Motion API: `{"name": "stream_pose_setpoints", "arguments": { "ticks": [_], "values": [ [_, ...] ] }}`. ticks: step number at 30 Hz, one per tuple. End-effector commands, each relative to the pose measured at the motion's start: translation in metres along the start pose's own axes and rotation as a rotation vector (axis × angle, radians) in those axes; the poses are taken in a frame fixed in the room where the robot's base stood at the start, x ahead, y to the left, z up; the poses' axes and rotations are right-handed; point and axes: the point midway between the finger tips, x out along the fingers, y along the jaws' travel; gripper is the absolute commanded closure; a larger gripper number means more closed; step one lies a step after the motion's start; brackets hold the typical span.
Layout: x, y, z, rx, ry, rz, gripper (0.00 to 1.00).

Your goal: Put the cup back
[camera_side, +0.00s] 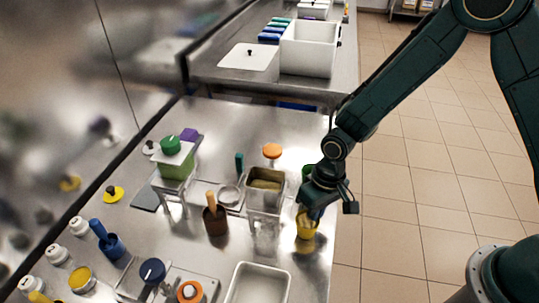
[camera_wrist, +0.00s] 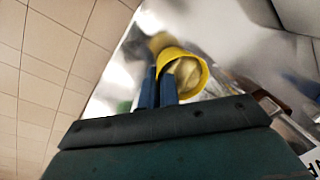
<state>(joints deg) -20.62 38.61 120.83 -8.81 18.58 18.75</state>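The yellow cup (camera_side: 306,232) is at the right side of the steel counter, directly under my gripper (camera_side: 312,211). It looks upright in the side view; I cannot tell whether its base touches the counter. In the wrist view the yellow cup (camera_wrist: 201,77) shows its open rim and pale inside. The two blue fingers of my gripper (camera_wrist: 158,87) are close together at the rim's left side, one over the cup's inside and one outside, with the wall between them. A green cup (camera_side: 307,171) stands behind my gripper, partly hidden by it.
A steel dispenser (camera_side: 266,197) with an open hopper stands left of the cup. A brown pot (camera_side: 215,221) with a wooden handle is further left. A white tray (camera_side: 236,292) lies in front. An orange-topped item (camera_side: 272,151) stands behind. The counter's right edge is close to the cup.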

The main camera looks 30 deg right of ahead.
Motion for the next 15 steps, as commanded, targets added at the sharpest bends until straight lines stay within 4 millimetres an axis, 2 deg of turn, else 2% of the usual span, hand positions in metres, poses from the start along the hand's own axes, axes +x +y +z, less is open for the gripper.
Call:
{"name": "stream_pose_setpoints", "arguments": {
  "ticks": [2,3,6,15],
  "values": [
    [0.0021,0.0003,0.0,0.0,0.0,0.0,1.0],
    [0.002,0.0003,-0.0001,0.0,0.0,0.0,0.91],
    [0.0018,0.0002,-0.0002,0.0,0.0,0.0,0.75],
    [0.0013,0.0002,-0.0002,0.0,0.0,0.0,0.75]
  ]
}}
